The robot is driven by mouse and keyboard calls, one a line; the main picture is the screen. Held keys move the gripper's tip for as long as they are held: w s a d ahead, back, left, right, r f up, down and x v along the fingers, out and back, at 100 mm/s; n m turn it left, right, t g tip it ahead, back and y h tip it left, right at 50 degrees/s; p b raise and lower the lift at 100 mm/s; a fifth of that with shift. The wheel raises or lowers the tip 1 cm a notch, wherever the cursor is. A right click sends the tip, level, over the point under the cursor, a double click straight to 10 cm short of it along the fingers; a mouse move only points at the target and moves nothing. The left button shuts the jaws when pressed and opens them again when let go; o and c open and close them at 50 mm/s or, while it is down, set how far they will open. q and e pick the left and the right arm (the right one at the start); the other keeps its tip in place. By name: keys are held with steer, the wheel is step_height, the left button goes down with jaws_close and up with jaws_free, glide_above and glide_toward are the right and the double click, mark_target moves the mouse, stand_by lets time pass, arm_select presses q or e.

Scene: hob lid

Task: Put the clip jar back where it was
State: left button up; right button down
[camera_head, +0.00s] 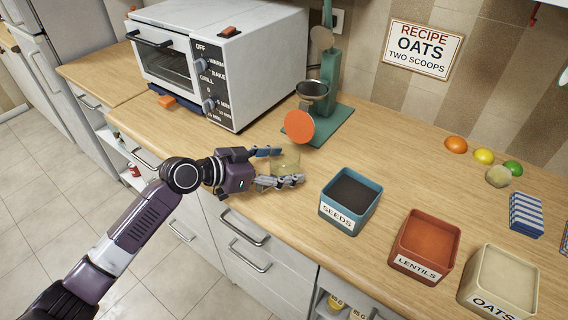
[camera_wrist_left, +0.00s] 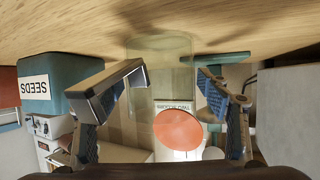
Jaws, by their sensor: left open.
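The clip jar is a clear, faintly yellow glass jar (camera_head: 287,158) on the wooden counter, in front of the green stand. An orange disc (camera_head: 299,126), apparently its tilted-up lid, shows just behind and above it. In the wrist view, where the counter is at the top, the glass jar (camera_wrist_left: 160,65) and orange disc (camera_wrist_left: 178,130) show between the fingers. My left gripper (camera_head: 281,166) is open, with one finger on each side of the jar. I cannot tell whether either finger touches it. My right gripper is not in view.
A green stand (camera_head: 330,75) with a metal cup and a white toaster oven (camera_head: 225,65) stand behind. To the right are open bins of seeds (camera_head: 349,200), lentils (camera_head: 424,245) and oats (camera_head: 500,280). Several fruits (camera_head: 484,157) and a striped block (camera_head: 526,215) lie farther right.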

arm_select(q)
steer(key=shift+a, duration=0.1)
steer(key=shift+s+a+r, duration=0.1)
steer(key=shift+s+a, duration=0.1)
steer(key=shift+a, duration=0.15)
steer(key=b+v, duration=0.2)
steer(key=v, duration=0.9)
steer(key=shift+r, duration=0.1)
